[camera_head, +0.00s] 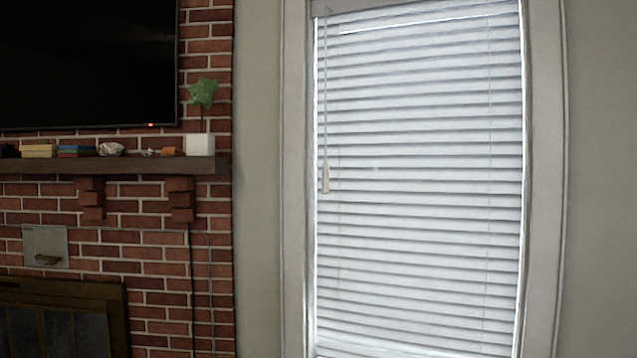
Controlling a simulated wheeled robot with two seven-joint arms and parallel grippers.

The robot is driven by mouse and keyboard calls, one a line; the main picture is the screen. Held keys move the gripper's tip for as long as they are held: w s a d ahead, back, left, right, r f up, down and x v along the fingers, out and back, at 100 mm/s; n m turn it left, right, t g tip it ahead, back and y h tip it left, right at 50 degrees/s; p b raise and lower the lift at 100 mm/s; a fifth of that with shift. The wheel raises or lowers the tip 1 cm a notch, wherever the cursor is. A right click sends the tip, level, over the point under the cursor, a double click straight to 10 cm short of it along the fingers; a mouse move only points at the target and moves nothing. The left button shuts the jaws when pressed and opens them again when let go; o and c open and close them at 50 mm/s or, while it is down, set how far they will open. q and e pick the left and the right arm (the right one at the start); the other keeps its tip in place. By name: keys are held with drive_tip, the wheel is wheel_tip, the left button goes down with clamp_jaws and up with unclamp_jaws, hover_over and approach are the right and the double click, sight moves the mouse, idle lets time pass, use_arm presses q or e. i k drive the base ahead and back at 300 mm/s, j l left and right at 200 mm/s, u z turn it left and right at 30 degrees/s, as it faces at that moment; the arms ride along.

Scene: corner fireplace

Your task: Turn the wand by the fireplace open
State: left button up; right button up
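A window blind (420,190) with white horizontal slats hangs in a pale window frame, to the right of the brick fireplace. The slats look shut, with bright light at the edges. A thin wand (325,110) hangs straight down along the blind's left side and ends in a thicker beige handle (325,178). Neither of my grippers shows in the head view, and nothing touches the wand.
The brick fireplace wall (160,255) stands on the left. A wooden mantel (120,165) juts out from it, bearing a white pot (200,144) with a green plant (203,93) and several small items. A dark screen (85,60) hangs above. No obstacle shows before the window.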

sight(325, 169)
drive_tip(key=i+l+z, duration=0.2)
drive_tip(key=i+l, duration=0.15)
drive_tip(key=i, duration=0.35)
drive_tip(key=i+l+z, duration=0.2)
drive_tip(key=i, duration=0.45)
drive_tip(key=i+l+z, duration=0.2)
drive_tip(key=i, duration=0.55)
drive_tip(key=k+j, duration=0.05)
drive_tip(key=j, duration=0.05)
